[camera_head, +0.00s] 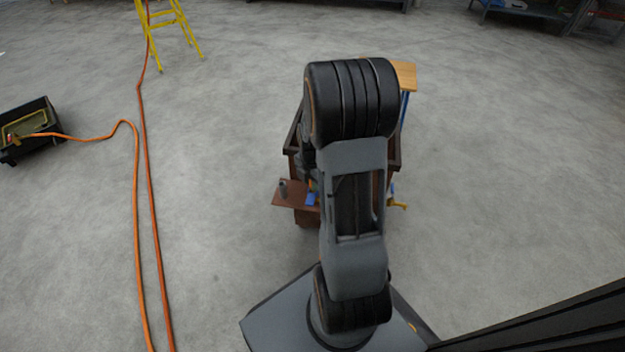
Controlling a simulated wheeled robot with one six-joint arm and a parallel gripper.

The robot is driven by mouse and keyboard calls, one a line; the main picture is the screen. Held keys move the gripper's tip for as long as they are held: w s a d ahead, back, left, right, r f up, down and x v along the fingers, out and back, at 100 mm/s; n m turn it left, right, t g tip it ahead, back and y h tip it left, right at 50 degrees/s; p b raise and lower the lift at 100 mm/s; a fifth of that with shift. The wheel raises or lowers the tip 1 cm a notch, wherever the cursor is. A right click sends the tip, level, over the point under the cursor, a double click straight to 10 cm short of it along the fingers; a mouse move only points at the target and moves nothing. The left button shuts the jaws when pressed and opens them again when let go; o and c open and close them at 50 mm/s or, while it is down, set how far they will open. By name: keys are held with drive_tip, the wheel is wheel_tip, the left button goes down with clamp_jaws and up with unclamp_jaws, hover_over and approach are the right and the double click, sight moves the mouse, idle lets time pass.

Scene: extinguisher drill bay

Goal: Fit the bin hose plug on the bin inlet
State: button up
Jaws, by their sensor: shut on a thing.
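A dark brown bin (293,149) stands on the floor beyond my base, largely hidden behind my raised arm. A brown side shelf (288,199) juts from its left near side. A small dark upright peg (283,187) stands on the shelf; I cannot tell whether it is the inlet or the plug. A blue piece (312,199) lies to its right, with a small orange bit just above it. My gripper (309,180) is mostly hidden by my arm, close over the shelf's right part. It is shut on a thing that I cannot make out.
A yellow tap handle (398,206) sticks out at the bin's right. A wooden top (405,75) on a blue leg stands behind. Orange hoses (140,200) run along the floor at left, near a black crate (35,142) and yellow stepladder (168,22). Floor at right is clear.

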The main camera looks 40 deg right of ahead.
drive_tip(key=shift+f+b, duration=0.55)
drive_tip(key=shift+f, duration=0.3)
idle(0.5)
drive_tip(key=o, duration=1)
drive_tip(key=shift+r, duration=0.1)
wheel_tip(320, 180, up, 14)
drive_tip(key=p, duration=0.7)
drive_tip(key=s+a+r+m+t+p, duration=0.1)
drive_tip(key=s+a+r+m+p, duration=0.2)
drive_tip(key=r+p, duration=0.7)
drive_tip(key=s+a+r+m+t+p, duration=0.1)
drive_tip(key=a+r+m+p, duration=0.7)
drive_tip(key=r, duration=0.9)
drive_tip(key=s+a+r+m+t+p, duration=0.1)
drive_tip(key=s+a+r+m+p, duration=0.3)
drive_tip(key=r+m+p, duration=0.5)
drive_tip(key=shift+s+a+r+t+p, duration=0.1)
drive_tip(key=shift+a+r+p, duration=0.15)
drive_tip(key=shift+r+p, duration=0.4)
drive_tip(key=shift+s+a+r+t+p, duration=0.1)
drive_tip(key=shift+a+r+p, duration=0.2)
drive_tip(key=shift+r, duration=0.6)
drive_tip(key=shift+s+a+r+t+p, duration=0.1)
drive_tip(key=shift+a+r+p, duration=0.05)
drive_tip(key=shift+r+p, duration=0.55)
